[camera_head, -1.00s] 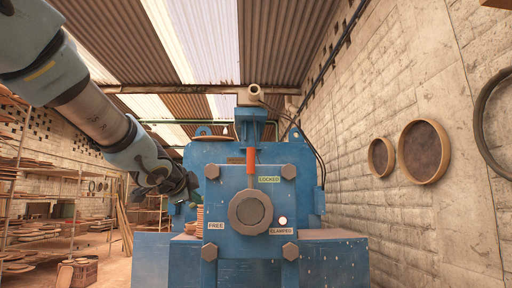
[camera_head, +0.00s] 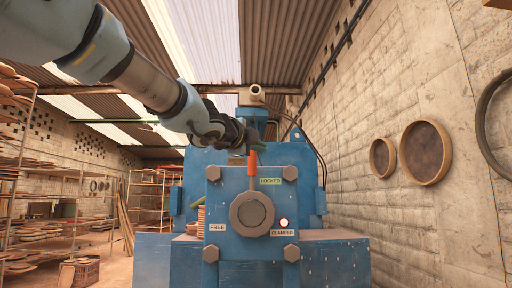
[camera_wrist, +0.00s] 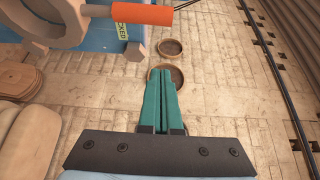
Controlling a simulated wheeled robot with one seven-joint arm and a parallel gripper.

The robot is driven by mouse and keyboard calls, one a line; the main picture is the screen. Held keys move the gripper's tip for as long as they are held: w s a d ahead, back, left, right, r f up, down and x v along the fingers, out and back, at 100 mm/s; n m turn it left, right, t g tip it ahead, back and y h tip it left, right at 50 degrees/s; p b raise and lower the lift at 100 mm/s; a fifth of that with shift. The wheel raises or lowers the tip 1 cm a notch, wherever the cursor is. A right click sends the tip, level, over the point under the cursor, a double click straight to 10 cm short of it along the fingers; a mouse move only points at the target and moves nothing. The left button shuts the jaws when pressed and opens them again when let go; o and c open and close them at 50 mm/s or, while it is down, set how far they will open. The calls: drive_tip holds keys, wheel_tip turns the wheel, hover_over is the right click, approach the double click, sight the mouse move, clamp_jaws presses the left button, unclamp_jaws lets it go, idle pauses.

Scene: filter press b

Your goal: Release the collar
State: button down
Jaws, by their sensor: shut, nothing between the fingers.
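The FREE label (camera_head: 217,227) is at the lower left of the collar. My gripper (camera_head: 259,143) is just above the handle's top in the head view. In the wrist view its teal fingers (camera_wrist: 162,75) are together and empty. There the orange handle (camera_wrist: 143,15) lies beyond the fingertips, apart from them.
A small lit lamp (camera_head: 284,222) sits above the CLAMPED label (camera_head: 282,232). Large bolts (camera_head: 290,173) stand out at the plate's corners. A stack of discs (camera_head: 201,220) is left of the plate. Racks are at the far left, and a block wall with round sieves (camera_head: 425,152) is at right.

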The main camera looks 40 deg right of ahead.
drive_tip(key=p+x, duration=0.1)
drive_tip(key=x, duration=0.6)
drive_tip(key=w+a+p, duration=0.1)
drive_tip(key=w+a, duration=0.1)
drive_tip(key=w, duration=0.1)
drive_tip(key=shift+w+a+f+p, duration=0.1)
drive_tip(key=shift+w+a+p, duration=0.05)
drive_tip(key=shift+p, duration=0.25)
drive_tip(key=shift+a, duration=0.1)
